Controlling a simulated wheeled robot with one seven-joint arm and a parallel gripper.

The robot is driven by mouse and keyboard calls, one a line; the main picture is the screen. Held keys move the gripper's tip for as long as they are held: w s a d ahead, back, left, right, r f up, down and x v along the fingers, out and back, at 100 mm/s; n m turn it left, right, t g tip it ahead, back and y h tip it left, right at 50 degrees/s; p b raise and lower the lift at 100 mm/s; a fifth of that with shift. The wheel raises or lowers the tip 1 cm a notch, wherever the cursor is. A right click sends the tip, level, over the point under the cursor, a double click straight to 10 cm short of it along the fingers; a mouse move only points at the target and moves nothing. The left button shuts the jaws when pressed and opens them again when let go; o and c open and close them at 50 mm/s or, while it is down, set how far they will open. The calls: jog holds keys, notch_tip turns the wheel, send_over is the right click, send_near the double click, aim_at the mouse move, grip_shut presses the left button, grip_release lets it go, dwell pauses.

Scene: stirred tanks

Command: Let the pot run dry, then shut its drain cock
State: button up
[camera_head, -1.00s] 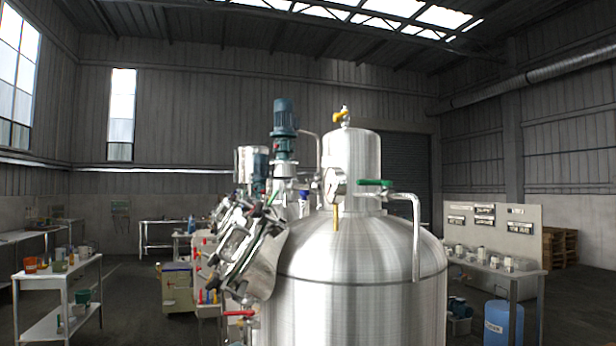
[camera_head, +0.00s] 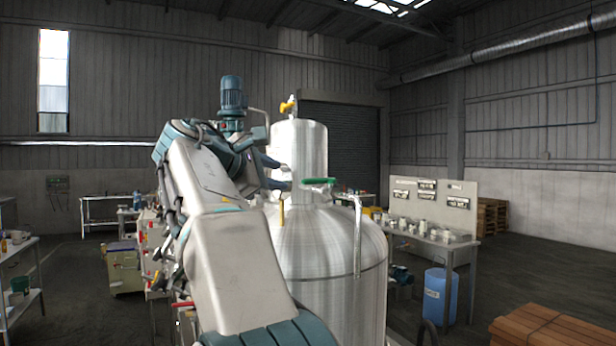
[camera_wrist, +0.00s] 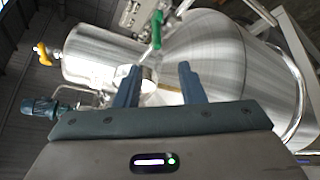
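The pot appears to be the small steel cylinder (camera_head: 301,148) on top of the big steel tank; it lies sideways in the wrist view (camera_wrist: 95,55). A yellow lever (camera_head: 281,212) hangs below the pot's left side; whether it is the drain cock I cannot tell for sure. Its fitting is hidden behind my gripper. A green handle (camera_head: 318,181) sits on the pipe to the right, and a yellow valve (camera_head: 288,105) tops the pot. My gripper (camera_wrist: 161,78) is open and empty, its fingers pointing at the pot's lower side. The liquid level is not visible.
The big tank (camera_head: 330,245) fills the space below, with a bent steel pipe (camera_head: 357,240) at its right. A blue motor (camera_head: 232,95) stands behind my arm. A bench with jars (camera_head: 430,240) and a blue drum (camera_head: 440,295) are at the right.

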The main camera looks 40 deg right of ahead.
aim_at(308, 181)
jog(key=p+x, duration=0.1)
jog(key=x, duration=0.3)
jog(key=p+x, duration=0.1)
jog(key=x, duration=0.4)
jog(key=p+x, duration=0.1)
jog(key=x, duration=0.4)
jog(key=shift+s+d+r, duration=0.1)
jog(key=shift+s+r, duration=0.15)
jog(key=shift+r, duration=0.1)
grip_shut()
